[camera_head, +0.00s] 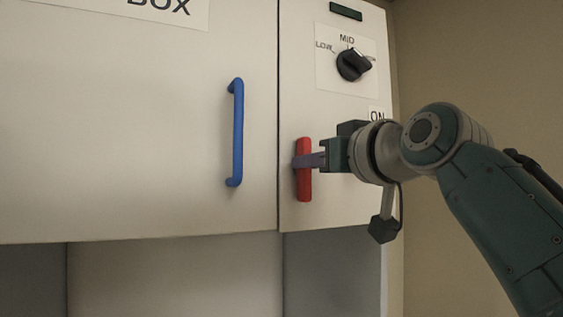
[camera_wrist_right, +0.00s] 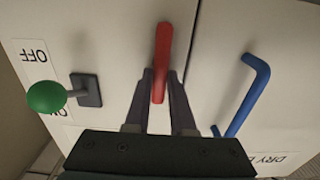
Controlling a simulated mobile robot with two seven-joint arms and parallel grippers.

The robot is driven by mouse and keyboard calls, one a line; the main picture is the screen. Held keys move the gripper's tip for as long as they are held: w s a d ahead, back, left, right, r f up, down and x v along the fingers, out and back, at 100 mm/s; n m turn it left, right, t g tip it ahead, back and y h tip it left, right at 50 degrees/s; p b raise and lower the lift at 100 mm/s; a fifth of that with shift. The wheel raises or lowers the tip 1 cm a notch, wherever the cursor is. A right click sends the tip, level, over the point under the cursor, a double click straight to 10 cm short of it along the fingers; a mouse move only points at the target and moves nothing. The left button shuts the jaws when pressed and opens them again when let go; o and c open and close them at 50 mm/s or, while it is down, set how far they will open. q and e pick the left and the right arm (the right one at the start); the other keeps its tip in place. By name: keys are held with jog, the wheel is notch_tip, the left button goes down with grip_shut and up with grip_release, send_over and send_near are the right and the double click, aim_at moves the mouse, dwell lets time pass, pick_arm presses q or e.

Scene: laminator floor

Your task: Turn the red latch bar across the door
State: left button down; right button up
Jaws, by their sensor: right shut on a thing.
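The red latch bar (camera_head: 304,185) stands upright on the panel, just right of the gap beside the door (camera_head: 140,130). It does not cross the gap. My right gripper (camera_head: 303,161) comes in from the right and is shut on the bar near its middle. In the right wrist view the two fingers (camera_wrist_right: 160,85) hold the red bar (camera_wrist_right: 163,45) from both sides. The door carries a blue handle (camera_head: 238,135), also seen in the right wrist view (camera_wrist_right: 248,95). My left gripper is not in view.
A black knob (camera_head: 353,64) with LOW and MID labels sits above the latch. A green ball-ended lever (camera_wrist_right: 47,96) with ON and OFF labels is beside it in the right wrist view. A tan wall (camera_head: 480,60) stands at the right. The space before the door is clear.

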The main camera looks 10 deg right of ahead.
grip_shut()
jog(key=shift+w+d+f+m+p, duration=0.15)
jog(key=shift+m+p, duration=1.3)
jog(key=shift+m, duration=1.55)
jog(key=shift+s+d+f+m+p, duration=0.15)
jog(key=shift+m+p, duration=1.3)
jog(key=shift+m, duration=1.55)
jog(key=shift+w+d+f+m+p, duration=0.2)
jog(key=shift+m+p, duration=1.25)
jog(key=shift+m, duration=1.55)
